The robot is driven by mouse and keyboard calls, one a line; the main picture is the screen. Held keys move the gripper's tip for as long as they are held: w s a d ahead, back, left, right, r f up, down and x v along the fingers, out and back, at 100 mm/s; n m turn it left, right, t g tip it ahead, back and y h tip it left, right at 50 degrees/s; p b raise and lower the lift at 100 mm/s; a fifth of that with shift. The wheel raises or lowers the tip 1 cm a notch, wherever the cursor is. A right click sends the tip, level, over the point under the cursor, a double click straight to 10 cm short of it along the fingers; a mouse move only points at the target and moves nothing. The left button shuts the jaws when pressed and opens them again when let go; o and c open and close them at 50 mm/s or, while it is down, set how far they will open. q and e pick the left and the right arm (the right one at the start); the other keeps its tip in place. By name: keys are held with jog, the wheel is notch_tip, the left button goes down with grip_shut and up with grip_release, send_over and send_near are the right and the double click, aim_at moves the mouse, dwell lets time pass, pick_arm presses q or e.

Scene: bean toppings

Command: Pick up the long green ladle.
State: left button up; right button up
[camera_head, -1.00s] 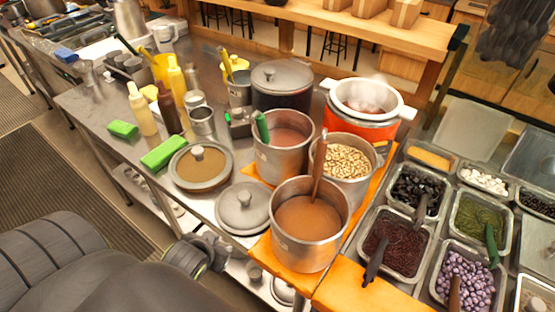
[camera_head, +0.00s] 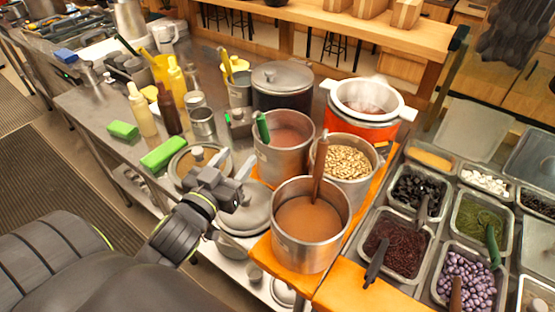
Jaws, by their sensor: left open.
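A green ladle handle (camera_head: 263,127) leans up at the left rim of a steel pot (camera_head: 281,158) holding pinkish-brown liquid. The ladle's lower part is hidden in the pot. My left gripper (camera_head: 236,162) is open and empty, its fingers pointing up the picture. It is just below and left of the green handle, apart from it, and overlaps the lids in view. My right gripper is not in view.
A front pot (camera_head: 304,250) with a brown ladle (camera_head: 319,168) and a bean pot (camera_head: 350,189) stand close by. Pot lids lie left, one (camera_head: 248,215) partly covered by my gripper. Bottles (camera_head: 142,112) and green blocks (camera_head: 162,153) are farther left. Topping trays (camera_head: 425,262) fill the right.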

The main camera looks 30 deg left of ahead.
aim_at(259, 130)
pick_arm(q)
jog(key=w, duration=0.3)
jog(key=w+p, duration=0.1)
jog(key=w, duration=0.2)
jog(key=w+a+p, duration=0.1)
jog(key=w, duration=0.2)
jog(key=shift+w, duration=0.1)
jog(key=shift+w+r+p, duration=0.2)
jog(key=shift+w+p, duration=0.3)
jog(key=w+p, duration=0.1)
jog(key=w, duration=0.2)
jog(key=shift+w, duration=0.15)
jog(key=shift+w+a+f+p, duration=0.15)
jog(key=shift+w+p, duration=0.15)
jog(key=shift+w, duration=0.2)
jog(key=shift+c, duration=0.3)
grip_shut()
